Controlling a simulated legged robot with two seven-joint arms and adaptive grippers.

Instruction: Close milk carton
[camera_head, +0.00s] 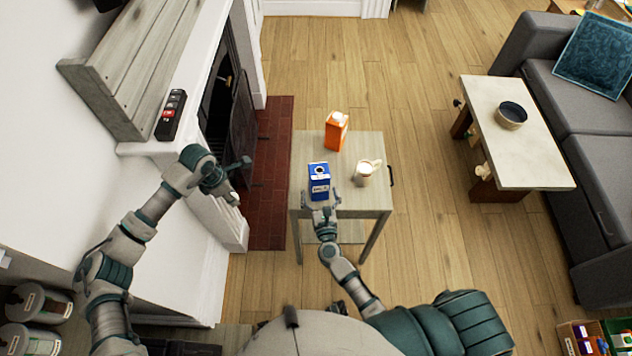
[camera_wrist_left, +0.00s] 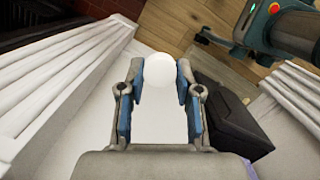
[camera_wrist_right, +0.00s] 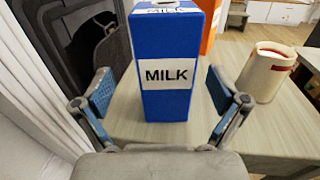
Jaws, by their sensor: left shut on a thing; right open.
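The blue milk carton (camera_head: 319,188) stands upright on the small wooden table (camera_head: 368,146). Its top shows a dark round opening with no cap on it. In the right wrist view the carton (camera_wrist_right: 167,100) stands with its MILK label facing me. My right gripper (camera_head: 320,206) is open, its fingers on either side of the carton's near face; contact cannot be told. My left gripper (camera_head: 241,180) is shut on a round white cap (camera_wrist_left: 161,71), left of the table and apart from the carton. The cap is too small to make out in the head view.
An orange carton (camera_head: 336,132) stands behind the milk carton, and a white mug (camera_head: 364,176) to its right. The white fireplace surround (camera_head: 215,205) is close beside my left arm. A coffee table (camera_head: 515,158) with a dark bowl (camera_head: 512,115) stands right.

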